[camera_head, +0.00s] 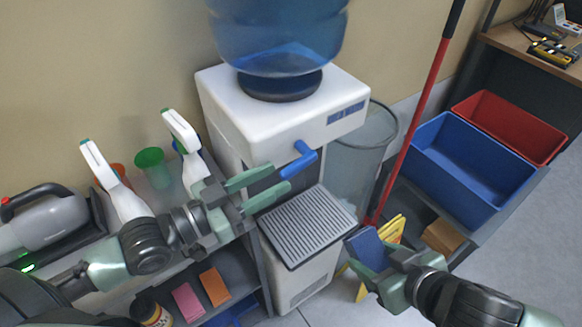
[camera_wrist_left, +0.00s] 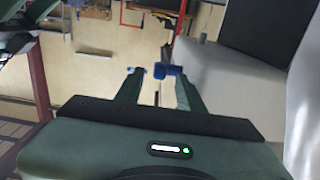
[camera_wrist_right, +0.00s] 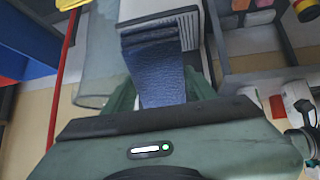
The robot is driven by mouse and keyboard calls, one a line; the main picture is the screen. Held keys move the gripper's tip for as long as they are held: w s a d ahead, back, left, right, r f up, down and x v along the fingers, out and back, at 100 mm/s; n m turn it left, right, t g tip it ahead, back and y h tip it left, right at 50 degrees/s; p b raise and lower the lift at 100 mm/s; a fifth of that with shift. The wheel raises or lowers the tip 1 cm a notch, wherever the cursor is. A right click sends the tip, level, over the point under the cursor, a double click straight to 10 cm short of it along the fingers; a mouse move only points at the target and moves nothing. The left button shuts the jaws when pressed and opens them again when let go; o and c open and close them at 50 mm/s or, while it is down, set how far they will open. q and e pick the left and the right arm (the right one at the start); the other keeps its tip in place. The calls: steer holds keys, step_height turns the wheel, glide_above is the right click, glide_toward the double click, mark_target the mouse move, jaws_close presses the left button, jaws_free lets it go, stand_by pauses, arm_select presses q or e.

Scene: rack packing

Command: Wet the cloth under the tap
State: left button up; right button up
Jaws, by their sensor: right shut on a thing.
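The blue cloth (camera_head: 366,247) is held in my right gripper (camera_head: 372,262), to the right of the dispenser's grey drip tray (camera_head: 308,226), not under the tap. In the right wrist view the cloth (camera_wrist_right: 160,72) hangs between the fingers, dark blue and folded. The blue tap lever (camera_head: 303,160) sticks out from the front of the white water dispenser (camera_head: 285,125). My left gripper (camera_head: 280,178) is open with its fingertips close to the lever. In the left wrist view a blue part (camera_wrist_left: 171,70) shows at the fingertips; I cannot tell whether they touch it. No water is visible.
A clear bin (camera_head: 362,150) and a red pole (camera_head: 411,125) stand right of the dispenser. A yellow sign (camera_head: 393,228) is behind the cloth. Blue (camera_head: 470,170) and red (camera_head: 510,125) crates are at the right. White spray bottles (camera_head: 112,180) stand on the left shelf.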

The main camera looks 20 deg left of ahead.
mark_target(280, 176)
arm_select(q)
steer(key=shift+p+x, duration=0.35)
steer(key=shift+x, duration=2.2)
jaws_close()
